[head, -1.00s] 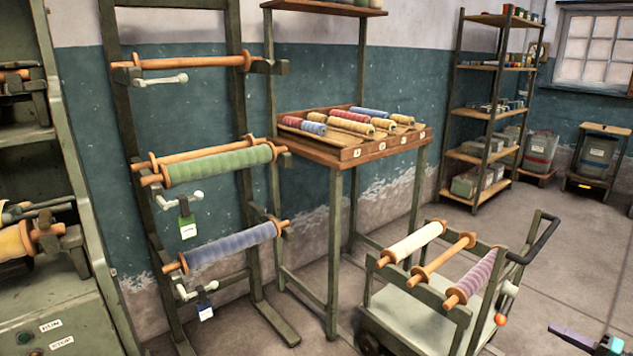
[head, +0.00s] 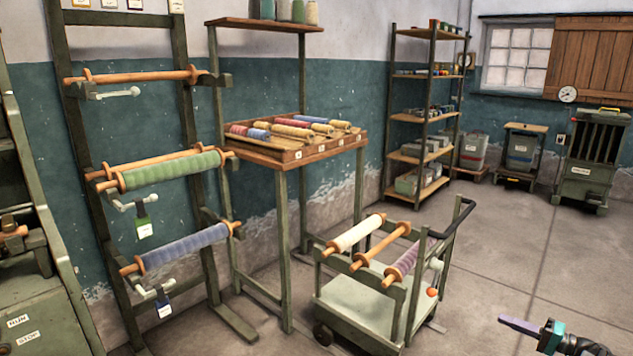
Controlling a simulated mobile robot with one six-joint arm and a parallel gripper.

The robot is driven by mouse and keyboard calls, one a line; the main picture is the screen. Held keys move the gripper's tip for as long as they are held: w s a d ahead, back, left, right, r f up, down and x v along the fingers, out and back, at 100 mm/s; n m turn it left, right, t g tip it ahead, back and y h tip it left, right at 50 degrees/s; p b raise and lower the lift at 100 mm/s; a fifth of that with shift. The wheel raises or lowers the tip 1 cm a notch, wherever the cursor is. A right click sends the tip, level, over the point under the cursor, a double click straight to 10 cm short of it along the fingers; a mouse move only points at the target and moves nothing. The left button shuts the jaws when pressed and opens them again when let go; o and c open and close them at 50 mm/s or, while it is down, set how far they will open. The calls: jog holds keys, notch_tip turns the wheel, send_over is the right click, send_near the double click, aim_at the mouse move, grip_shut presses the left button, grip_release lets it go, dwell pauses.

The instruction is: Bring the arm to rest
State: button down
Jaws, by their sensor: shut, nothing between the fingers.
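My gripper (head: 527,328) shows at the bottom right of the head view, low over the grey floor. It is shut and empty, with a purple tip and a teal part behind it. It is apart from the trolley (head: 378,301), which stands to its left. The rest of my arm is mostly out of the picture.
The trolley carries a cream roll (head: 355,233), a bare wooden roller and a mauve roll (head: 405,262). A rack (head: 190,130) with green and blue rolls stands left. A spool table (head: 300,152) stands behind. Open floor (head: 500,260) lies right of the trolley.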

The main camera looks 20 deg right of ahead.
jog(key=w+a+n+g+y+p, duration=0.1)
jog(key=w+a+g+y+p, duration=0.1)
jog(key=w+a, duration=0.5)
jog(key=w+a+n+g+y+p, duration=0.1)
jog(key=w+a+p, duration=0.2)
jog(key=a, duration=0.7)
jog(key=w+a+n+g+y+p, duration=0.15)
jog(key=w+a, duration=0.25)
jog(key=a, duration=0.5)
jog(key=s+a+f+n+g+p, duration=0.1)
jog(key=s+a+f+g+p, duration=0.2)
jog(key=a, duration=1.2)
jog(key=a+f+n+g+p, duration=0.1)
jog(key=a+f+g+p, duration=0.25)
jog(key=a, duration=1.05)
jog(key=s+a+f+n+g+h+p, duration=0.1)
jog(key=s+a+f+g+h+p, duration=0.25)
jog(key=s+a, duration=0.75)
jog(key=s+a+f+n+g+h+p, duration=0.1)
jog(key=s+a+g+h+p, duration=0.1)
jog(key=s+a+g+p, duration=0.6)
jog(key=s+n+h+b, duration=0.1)
jog(key=s+h, duration=0.3)
jog(key=s, duration=1.1)
jog(key=s+d+t+h, duration=0.2)
jog(key=d+h, duration=0.3)
jog(key=d, duration=0.5)
jog(key=shift+s+f+m, duration=0.15)
jog(key=shift+s+m, duration=0.3)
jog(key=shift+s, duration=0.1)
